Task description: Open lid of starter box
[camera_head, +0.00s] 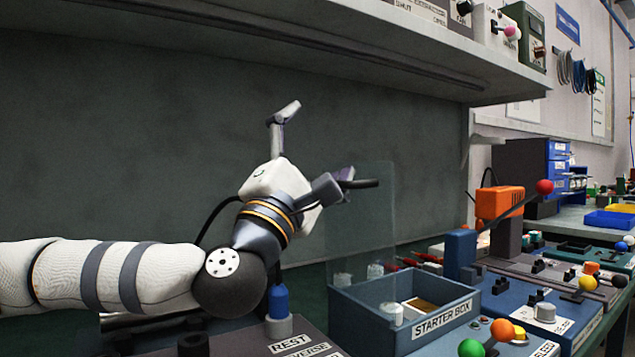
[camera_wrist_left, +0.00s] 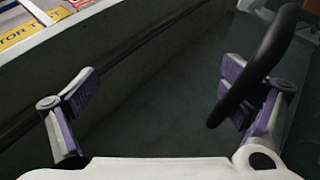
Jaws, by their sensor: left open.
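The blue-grey starter box (camera_head: 446,313) stands on the bench at lower centre right in the head view, its top open. Its clear lid (camera_head: 372,235) stands upright at the box's left rear. A dark curved handle (camera_head: 366,183) shows near the lid's top; it also shows in the left wrist view (camera_wrist_left: 262,62). My left gripper (camera_head: 318,140) is above and left of the box, jaws wide apart. In the left wrist view, the open gripper (camera_wrist_left: 165,103) has the handle overlapping its right finger; I cannot tell whether they touch. My right gripper is not in view.
A shelf (camera_head: 330,55) runs overhead. A blue bottle-like part (camera_head: 278,301) stands below my left wrist.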

